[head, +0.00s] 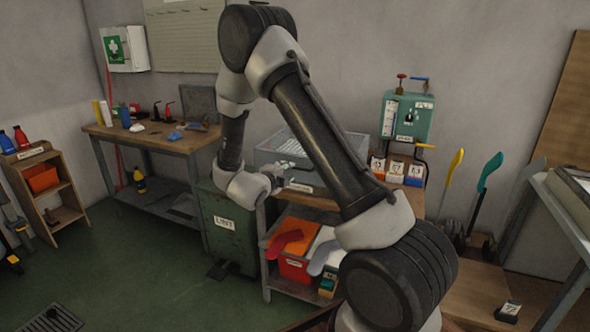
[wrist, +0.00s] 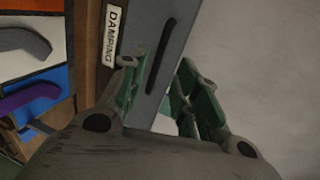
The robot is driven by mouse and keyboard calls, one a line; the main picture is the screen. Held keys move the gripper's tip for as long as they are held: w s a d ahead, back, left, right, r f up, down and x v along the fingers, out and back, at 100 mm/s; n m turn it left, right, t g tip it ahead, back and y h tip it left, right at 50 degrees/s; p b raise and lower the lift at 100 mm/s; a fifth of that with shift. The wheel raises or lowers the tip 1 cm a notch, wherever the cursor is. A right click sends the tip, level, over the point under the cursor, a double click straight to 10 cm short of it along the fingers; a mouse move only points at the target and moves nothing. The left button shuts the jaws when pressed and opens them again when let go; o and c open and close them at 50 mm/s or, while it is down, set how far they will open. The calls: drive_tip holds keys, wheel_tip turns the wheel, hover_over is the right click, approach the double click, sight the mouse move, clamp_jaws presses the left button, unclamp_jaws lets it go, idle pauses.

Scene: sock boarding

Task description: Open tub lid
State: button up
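A grey tub (head: 268,157) stands on the wooden bench against the back wall in the head view, partly hidden behind my arm. Its pale top (head: 292,147) looks down in place; the lid's edge cannot be made out clearly. In the wrist view a grey side of the tub (wrist: 183,12) with a dark slot lies just beyond my fingers. My gripper (wrist: 157,72) is open, with green pads apart and nothing seen between them. In the head view my gripper (head: 276,174) is at the front left of the tub. Contact cannot be told.
A green LINT bin (head: 228,240) stands left. A green wall box (head: 407,118) and numbered blocks (head: 396,172) are right of the tub. Floor is free at left.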

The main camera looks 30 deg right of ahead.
sight(295, 168)
drive_tip(key=x, duration=0.7)
drive_tip(key=shift+s+d+f, duration=0.1)
drive_tip(key=shift+d+f, duration=0.1)
drive_tip(key=shift+d, duration=0.35)
clamp_jaws()
